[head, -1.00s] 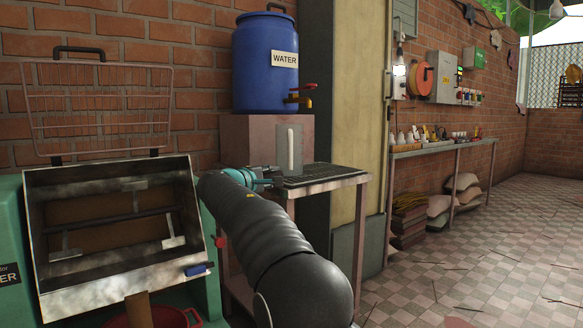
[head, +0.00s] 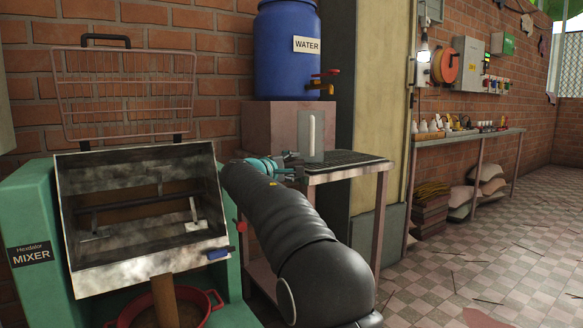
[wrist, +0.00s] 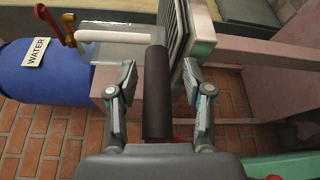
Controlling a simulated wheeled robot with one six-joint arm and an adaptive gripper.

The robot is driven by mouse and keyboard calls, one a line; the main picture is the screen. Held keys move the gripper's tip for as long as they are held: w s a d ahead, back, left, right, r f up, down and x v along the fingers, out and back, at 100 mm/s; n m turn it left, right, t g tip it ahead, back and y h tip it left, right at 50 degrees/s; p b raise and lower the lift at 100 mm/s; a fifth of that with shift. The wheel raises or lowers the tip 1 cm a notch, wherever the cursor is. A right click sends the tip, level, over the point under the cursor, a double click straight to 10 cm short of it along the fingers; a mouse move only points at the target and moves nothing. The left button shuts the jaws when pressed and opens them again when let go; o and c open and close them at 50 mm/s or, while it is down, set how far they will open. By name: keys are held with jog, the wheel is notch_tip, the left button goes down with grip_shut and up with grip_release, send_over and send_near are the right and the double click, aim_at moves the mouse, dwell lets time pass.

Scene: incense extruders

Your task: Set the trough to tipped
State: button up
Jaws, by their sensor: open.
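The trough (head: 150,264) is a worn metal box on the green mixer (head: 28,225) at the left in the head view. Its open side faces me, with a shaft and paddles inside. A blue grip (head: 217,254) sits at its lower right corner. My gripper (head: 291,166) is right of the trough, beside the table, apart from the trough. In the wrist view my gripper (wrist: 158,72) is open. A dark bar (wrist: 157,100) shows between its fingers with gaps at both sides; I cannot tell what it belongs to. The trough is not recognisable in the wrist view.
A wire guard (head: 125,95) stands up behind the trough. A red tub (head: 205,310) is under it. A blue water barrel (head: 285,50) rests on a pedestal (head: 270,128). A table (head: 350,170) with a white upright bar (head: 311,133) is beside my gripper. Open tiled floor (head: 450,270) lies right.

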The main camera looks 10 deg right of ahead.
jog(key=v, duration=1.2)
notch_tip(320, 180, down, 13)
jog(key=s+a+g+y, duration=0.1)
jog(key=s+g+y, duration=0.2)
jog(key=y, duration=0.1)
jog(key=s+d+f+m+g+y+p, duration=0.25)
jog(key=s+f, duration=0.35)
jog(key=s, duration=0.4)
jog(key=s+d+f+m+g+y+p, duration=0.1)
jog(key=s+d+m+g+y+p, duration=0.15)
jog(key=s, duration=0.95)
jog(key=s+d+f+m+g+y+p, duration=0.1)
jog(key=s+d+m+y, duration=0.2)
jog(key=s, duration=0.9)
jog(key=s+d+r+m+t+p, duration=0.2)
jog(key=s+d+r+m+p, duration=0.1)
jog(key=s, duration=0.4)
jog(key=shift+s+r, duration=0.2)
jog(key=shift+r, duration=0.35)
